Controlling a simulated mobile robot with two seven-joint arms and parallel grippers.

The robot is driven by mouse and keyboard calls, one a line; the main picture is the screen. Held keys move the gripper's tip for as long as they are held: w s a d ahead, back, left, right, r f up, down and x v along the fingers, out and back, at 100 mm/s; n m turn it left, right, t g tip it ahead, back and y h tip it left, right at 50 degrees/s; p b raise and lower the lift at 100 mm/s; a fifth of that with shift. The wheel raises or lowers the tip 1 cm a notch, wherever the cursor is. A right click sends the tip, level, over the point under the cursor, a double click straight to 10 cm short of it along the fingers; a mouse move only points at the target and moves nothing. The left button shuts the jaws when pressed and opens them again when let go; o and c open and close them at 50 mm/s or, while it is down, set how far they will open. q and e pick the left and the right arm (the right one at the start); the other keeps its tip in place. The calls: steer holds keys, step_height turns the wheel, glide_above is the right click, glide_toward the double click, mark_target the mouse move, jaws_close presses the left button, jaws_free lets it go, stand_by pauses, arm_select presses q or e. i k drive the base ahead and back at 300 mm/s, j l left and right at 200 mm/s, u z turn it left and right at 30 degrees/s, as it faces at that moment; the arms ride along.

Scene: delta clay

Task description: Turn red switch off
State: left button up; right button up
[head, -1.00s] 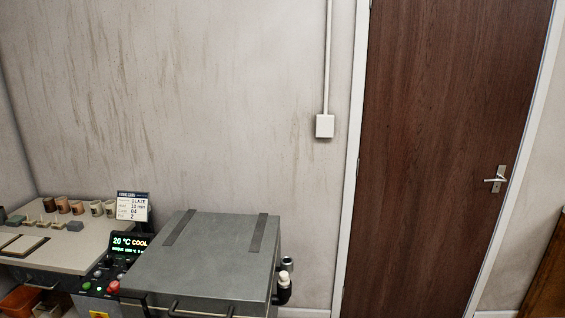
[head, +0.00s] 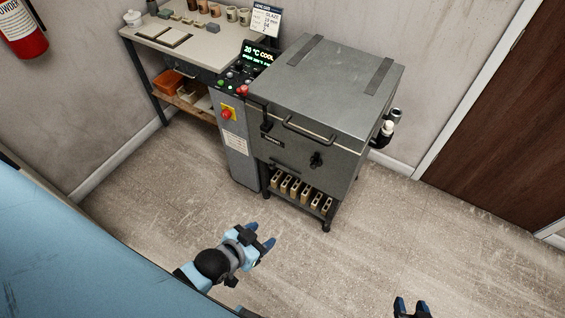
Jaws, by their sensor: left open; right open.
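A red rotary switch on a yellow plate (head: 228,113) is on the front of the grey control cabinet (head: 233,145), left of the kiln. Its exact setting is too small to tell. A round red button (head: 242,90) sits above it on the sloped control panel. My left gripper (head: 263,236) is open and empty, over the floor in front of the cabinet and well apart from the switch. My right gripper (head: 411,305) is open at the bottom edge, far from the switch, with only its blue fingertips and dark jaws in view.
The grey kiln (head: 322,80) with a front handle stands right of the cabinet, bricks (head: 297,190) on its lower shelf. A worktable (head: 178,38) with cups is at left. A fire extinguisher (head: 22,30) hangs at upper left. The floor (head: 150,215) in front is clear.

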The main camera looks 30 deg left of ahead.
mark_target(225, 114)
steer(key=u, duration=1.3)
